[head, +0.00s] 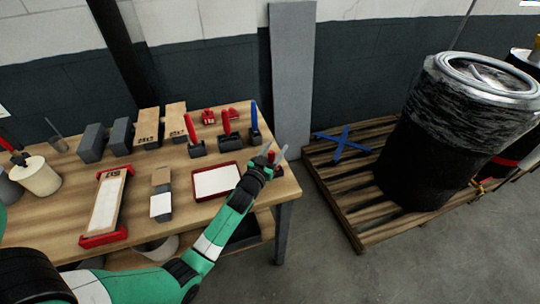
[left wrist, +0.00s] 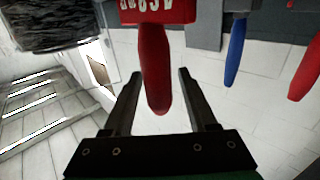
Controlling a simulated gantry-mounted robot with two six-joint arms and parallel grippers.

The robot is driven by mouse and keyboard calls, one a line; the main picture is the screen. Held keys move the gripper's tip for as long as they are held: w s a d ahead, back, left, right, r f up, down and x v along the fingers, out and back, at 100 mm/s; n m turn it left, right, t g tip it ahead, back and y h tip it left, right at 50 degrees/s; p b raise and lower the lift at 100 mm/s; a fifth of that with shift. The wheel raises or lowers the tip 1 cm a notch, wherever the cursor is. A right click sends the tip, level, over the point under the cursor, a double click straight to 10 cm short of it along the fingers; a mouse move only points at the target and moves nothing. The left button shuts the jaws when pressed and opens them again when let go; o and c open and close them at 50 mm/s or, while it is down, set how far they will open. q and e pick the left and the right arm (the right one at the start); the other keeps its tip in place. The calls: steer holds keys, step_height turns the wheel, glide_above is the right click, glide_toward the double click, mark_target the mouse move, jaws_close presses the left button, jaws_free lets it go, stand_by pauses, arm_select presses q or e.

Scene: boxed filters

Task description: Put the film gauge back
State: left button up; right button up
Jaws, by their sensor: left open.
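My left gripper (head: 277,152) is open at the right end of the workbench. In the left wrist view, its two fingers (left wrist: 158,78) stand apart on either side of a red handle (left wrist: 154,75). That handle belongs to a tool with a red, white-marked head (left wrist: 158,10), cut off by the top edge. This is probably the film gauge. In the head view, the red and black tool (head: 278,171) beside the gripper is largely hidden by it. I cannot tell whether the fingers touch the handle. My right gripper is not in view.
Red-handled tools (head: 192,130) and a blue-handled tool (head: 254,116) stand in dark holders near the back right. A red-rimmed tray (head: 238,168), boxes (head: 176,118) and a white pot (head: 37,178) sit on the workbench (head: 60,225). A wrapped drum (head: 425,160) stands on a pallet (head: 345,200).

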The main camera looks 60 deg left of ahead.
arm_select(q)
steer(key=v, duration=1.2)
steer(key=shift+p, duration=0.35)
steer(key=w+d+r+m+t+h, duration=0.1)
steer(key=w+d+r+t, duration=0.25)
steer(key=r, duration=0.65)
steer(key=w+d+r+m+t+h, duration=0.1)
steer(key=w+d+r+t, duration=0.3)
steer(key=r, duration=0.6)
steer(key=w+d+r+h, duration=0.1)
steer(key=w+d+r, duration=0.3)
steer(key=r, duration=0.7)
steer(key=s+d+r+m+t+h, duration=0.2)
steer(key=s+d+r+m+h, duration=0.1)
steer(key=d+r, duration=0.5)
steer(key=s+d+r+m+t+h, duration=0.3)
steer(key=s+d+r+h, duration=0.3)
steer(key=r, duration=0.5)
steer(key=shift+d+t+h, duration=0.35)
steer(key=shift+d+h, duration=0.15)
steer(key=shift+d, duration=0.65)
steer(key=shift+s+r, duration=0.1)
steer(key=shift+r, duration=0.1)
